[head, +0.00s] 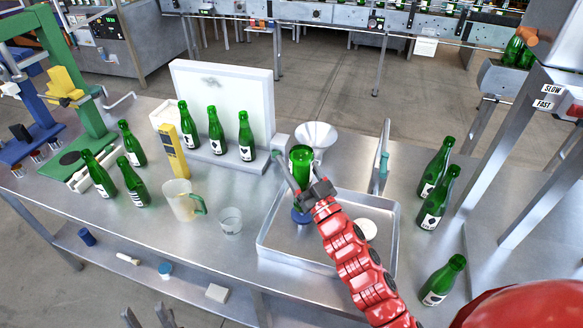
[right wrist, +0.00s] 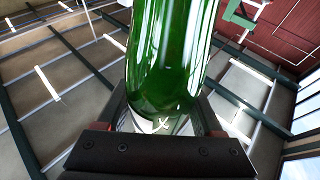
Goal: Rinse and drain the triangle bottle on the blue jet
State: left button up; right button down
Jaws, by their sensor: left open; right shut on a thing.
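My right gripper (head: 312,192) is shut on a green bottle (head: 301,158) above the metal tray (head: 263,248). The bottle is upside down, its base up. The blue jet (head: 300,217) stands in the tray just below it; whether the hidden bottle mouth touches it I cannot tell. In the right wrist view the bottle (right wrist: 168,55) rises between the fingers of the gripper (right wrist: 165,120). Only the edge of its white label shows, with a small mark, so I cannot tell whether it bears a triangle. My left gripper (head: 148,318) is open and empty at the bottom edge.
A pitcher (head: 181,200) and glass beaker (head: 230,220) stand left. Several green bottles stand by the white panel (head: 225,95), at far left and on the right.

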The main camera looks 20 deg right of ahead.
jog(key=w+d+f+b, duration=0.2)
jog(key=w+f+b, duration=0.1)
jog(key=f, duration=0.2)
dwell(0.6)
jog(key=shift+w+f+b, duration=0.1)
jog(key=shift+f+b, duration=0.65)
jog(key=shift+f, duration=0.35)
jog(key=shift+r, duration=0.15)
dwell(3.1)
jog(key=shift+r+p, duration=1.15)
jog(key=shift+r, duration=0.3)
dwell(1.0)
